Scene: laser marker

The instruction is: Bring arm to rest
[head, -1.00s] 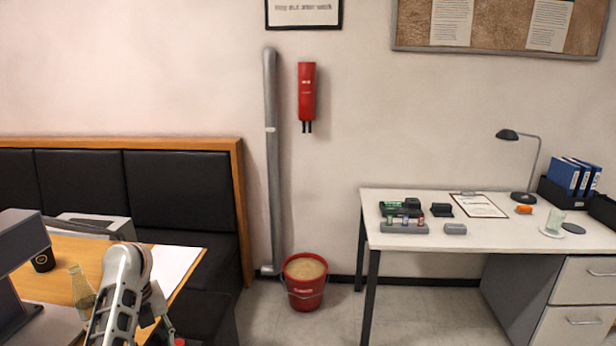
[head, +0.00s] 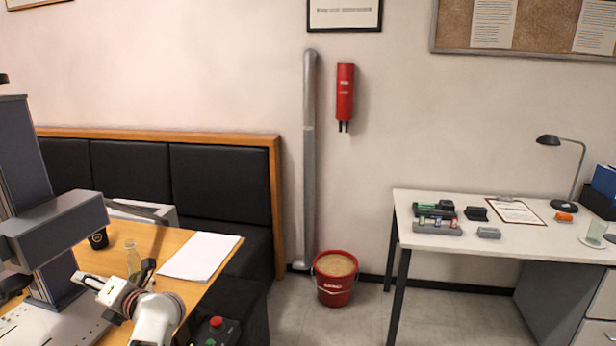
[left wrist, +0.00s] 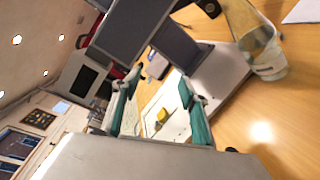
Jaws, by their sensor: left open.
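My left gripper (head: 90,290) is at the lower left of the head view, above the wooden table and in front of the grey laser marker (head: 60,235). Its two teal-padded fingers stand apart in the left wrist view (left wrist: 160,98), with nothing held between them. Beyond them in that view lie the marker's pale base plate (left wrist: 222,82) and a small yellow thing (left wrist: 162,115). My right gripper is in neither current view.
A glass bottle (head: 133,262) stands close behind my left gripper, with a dark cup (head: 98,239) and white paper (head: 200,256) on the table (head: 172,238). A red button box (head: 217,328) is near the front. A red bucket (head: 335,285) and white desk (head: 500,240) stand right.

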